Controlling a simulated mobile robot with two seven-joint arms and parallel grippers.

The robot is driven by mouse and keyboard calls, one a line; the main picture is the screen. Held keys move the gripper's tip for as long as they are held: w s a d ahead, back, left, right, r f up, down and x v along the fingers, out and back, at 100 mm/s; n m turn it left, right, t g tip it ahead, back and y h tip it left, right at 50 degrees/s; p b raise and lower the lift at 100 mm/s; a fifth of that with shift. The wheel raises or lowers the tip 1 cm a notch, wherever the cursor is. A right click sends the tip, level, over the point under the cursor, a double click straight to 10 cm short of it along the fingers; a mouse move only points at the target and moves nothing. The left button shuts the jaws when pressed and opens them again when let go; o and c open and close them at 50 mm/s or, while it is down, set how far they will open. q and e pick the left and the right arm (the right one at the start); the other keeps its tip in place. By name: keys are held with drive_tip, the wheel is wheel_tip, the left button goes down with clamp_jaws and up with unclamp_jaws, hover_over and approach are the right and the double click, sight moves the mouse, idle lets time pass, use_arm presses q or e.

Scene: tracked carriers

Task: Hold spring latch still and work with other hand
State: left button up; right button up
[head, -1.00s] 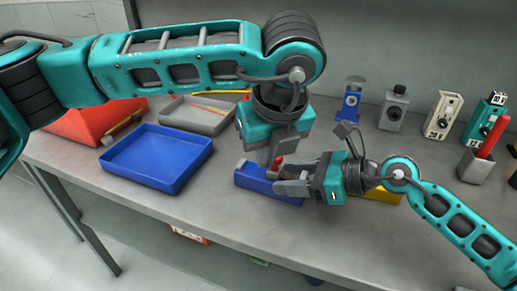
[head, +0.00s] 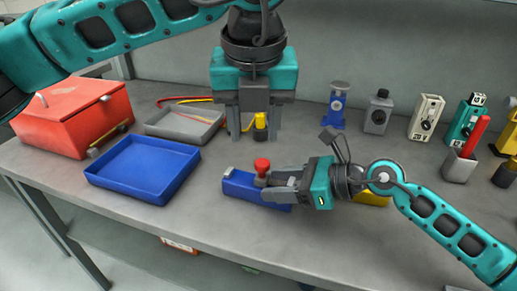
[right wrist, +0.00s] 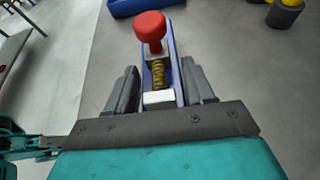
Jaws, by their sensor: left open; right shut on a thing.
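The spring latch (head: 240,189) is a blue block with a red knob, lying on the bench in the middle of the head view. In the right wrist view its red knob (right wrist: 150,27) stands at the far end of a brass-coloured spring (right wrist: 159,74), with a white block nearer me. My right gripper (head: 272,186) is shut on the spring latch from the right, one finger along each side; its fingers hide part of the body. My left gripper (head: 254,134) is open and empty, above and behind the latch, apart from the red knob, with its fingers pointing down.
A blue tray (head: 112,184) is left of the latch, with a grey tray (head: 160,129) and a red toolbox (head: 68,112) behind. A yellow-and-black object (head: 260,133) stands behind my left gripper. Several devices line the back, including a blue one (head: 337,108).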

sight(261, 162)
use_arm(q)
drive_tip(key=shift+o, duration=0.9)
drive_tip(key=m, duration=0.1)
drive_tip(key=w+m+h, duration=0.1)
drive_tip(key=m, duration=0.1)
drive_tip(key=shift+a+f, duration=0.1)
drive_tip(key=shift+a, duration=0.25)
drive_tip(key=w+a+m+h, duration=0.3)
drive_tip(key=m, duration=0.7)
drive_tip(key=shift+m+g, duration=0.3)
drive_tip(key=shift+g, duration=0.1)
drive_tip(key=x, duration=1.2)
drive_tip(key=shift+w+d, duration=0.25)
drive_tip(key=shift+c, duration=0.2)
drive_tip(key=shift+r, duration=0.2)
clamp_jaws()
